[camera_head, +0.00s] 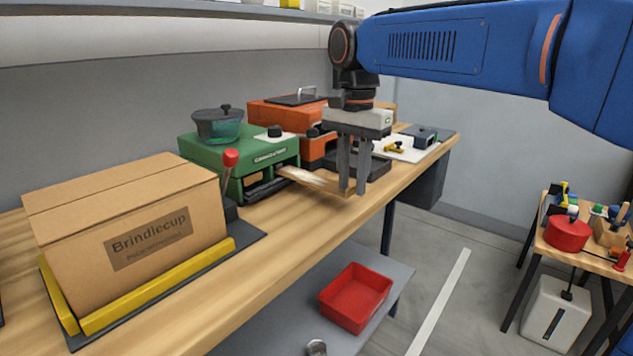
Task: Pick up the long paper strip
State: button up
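A long pale paper strip (308,177) sticks out from the front of the green machine (240,160) and slopes down to the right over the wooden bench. Its near end reaches my gripper (352,190). My gripper points straight down with a visible gap between its two fingers. The left finger covers part of the strip's end, so I cannot tell whether the strip lies between the fingers or just behind them.
A Brindlecup carton (130,225) sits on a yellow-edged tray (165,285) at the left. An orange machine (290,117) stands behind my gripper. A red bin (355,297) is on the lower shelf. A side table (590,262) stands at the right. The bench's front strip is clear.

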jog(key=shift+f, duration=0.2)
grip_shut()
jog(key=shift+r, duration=0.15)
